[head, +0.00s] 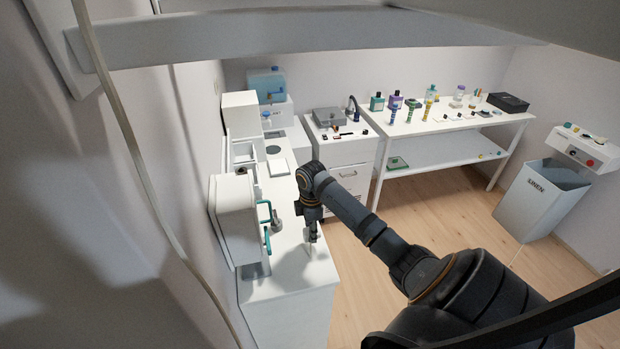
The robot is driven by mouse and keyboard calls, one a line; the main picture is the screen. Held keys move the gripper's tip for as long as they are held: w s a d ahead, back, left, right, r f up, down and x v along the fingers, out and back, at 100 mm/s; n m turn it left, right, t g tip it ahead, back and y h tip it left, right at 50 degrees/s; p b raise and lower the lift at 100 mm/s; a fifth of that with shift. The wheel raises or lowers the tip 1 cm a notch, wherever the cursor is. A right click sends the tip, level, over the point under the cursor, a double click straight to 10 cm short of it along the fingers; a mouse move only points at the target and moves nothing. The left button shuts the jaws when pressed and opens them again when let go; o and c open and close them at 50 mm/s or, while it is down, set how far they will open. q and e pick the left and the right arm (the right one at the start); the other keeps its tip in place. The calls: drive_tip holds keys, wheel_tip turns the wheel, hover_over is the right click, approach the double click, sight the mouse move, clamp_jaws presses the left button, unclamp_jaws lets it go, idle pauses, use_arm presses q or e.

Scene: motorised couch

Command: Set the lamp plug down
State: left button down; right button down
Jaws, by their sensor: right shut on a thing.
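My right gripper (312,237) points down above the white counter (295,285) at the left, near its right edge. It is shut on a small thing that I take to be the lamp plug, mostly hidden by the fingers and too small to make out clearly. I cannot tell whether the plug touches the counter top. My left gripper is not in view.
A white cabinet unit with teal handles (266,214) stands on the counter, left of the gripper. A grey knob-like thing (277,224) is close by. Behind are a sink unit (342,150), a table with bottles (440,128) and a linen bin (540,200). A pale cord (130,140) hangs at left.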

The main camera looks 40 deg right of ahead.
drive_tip(key=shift+w+d+f, duration=0.1)
drive_tip(key=shift+w+f, duration=0.2)
drive_tip(key=shift+f, duration=0.05)
drive_tip(key=shift+w+f, duration=0.25)
drive_tip(key=shift+f, duration=0.05)
wheel_tip(320, 180, down, 2)
drive_tip(key=shift+d+f+p, duration=0.1)
drive_tip(key=shift+f+p, duration=0.1)
drive_tip(key=shift+p, duration=0.6)
drive_tip(key=shift+f, duration=0.35)
drive_tip(key=shift+f, duration=0.2)
drive_tip(key=c, duration=1)
unclamp_jaws()
